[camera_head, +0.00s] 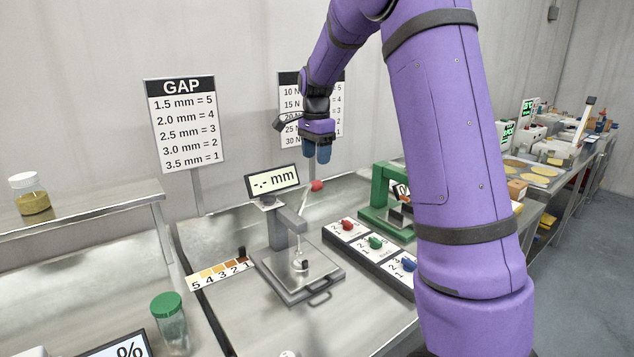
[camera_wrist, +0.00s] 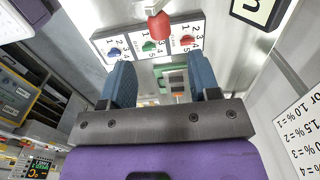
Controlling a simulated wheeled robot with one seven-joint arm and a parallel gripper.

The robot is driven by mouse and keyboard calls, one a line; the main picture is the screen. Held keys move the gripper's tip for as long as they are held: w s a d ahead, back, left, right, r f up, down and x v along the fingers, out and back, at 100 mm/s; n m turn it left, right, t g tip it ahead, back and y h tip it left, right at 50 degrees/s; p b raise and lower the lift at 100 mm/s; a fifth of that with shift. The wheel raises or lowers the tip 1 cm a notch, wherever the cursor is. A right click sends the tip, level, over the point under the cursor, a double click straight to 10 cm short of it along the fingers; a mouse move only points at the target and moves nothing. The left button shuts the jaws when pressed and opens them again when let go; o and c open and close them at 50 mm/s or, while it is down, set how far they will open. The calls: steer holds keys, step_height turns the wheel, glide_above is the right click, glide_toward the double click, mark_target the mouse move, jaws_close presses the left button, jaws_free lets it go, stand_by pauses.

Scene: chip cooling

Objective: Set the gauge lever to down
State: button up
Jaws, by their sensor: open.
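The gauge (camera_head: 282,225) stands on a steel plate in the middle of the head view. Its lever (camera_head: 306,200) slants up to a red knob (camera_head: 316,185), so the lever is raised. My gripper (camera_head: 317,158) hangs above the knob, apart from it, with its blue fingers pointing down. In the wrist view, my gripper (camera_wrist: 161,75) is open, with nothing between the fingers. The red knob (camera_wrist: 158,23) also shows there, beyond the fingertips near the top edge. The gauge display (camera_head: 273,181) reads "-.- mm".
A panel with red, green and blue dials (camera_head: 375,243) lies right of the gauge, with a green frame (camera_head: 385,212) behind it. A GAP sign (camera_head: 185,125) stands behind left. A green-lidded jar (camera_head: 169,322) is front left. My purple arm hides part of the bench's right side.

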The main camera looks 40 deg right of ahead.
mark_target(316, 182)
step_height(316, 182, down, 8)
steer(key=shift+f, duration=0.25)
jaws_close()
stand_by(0.3)
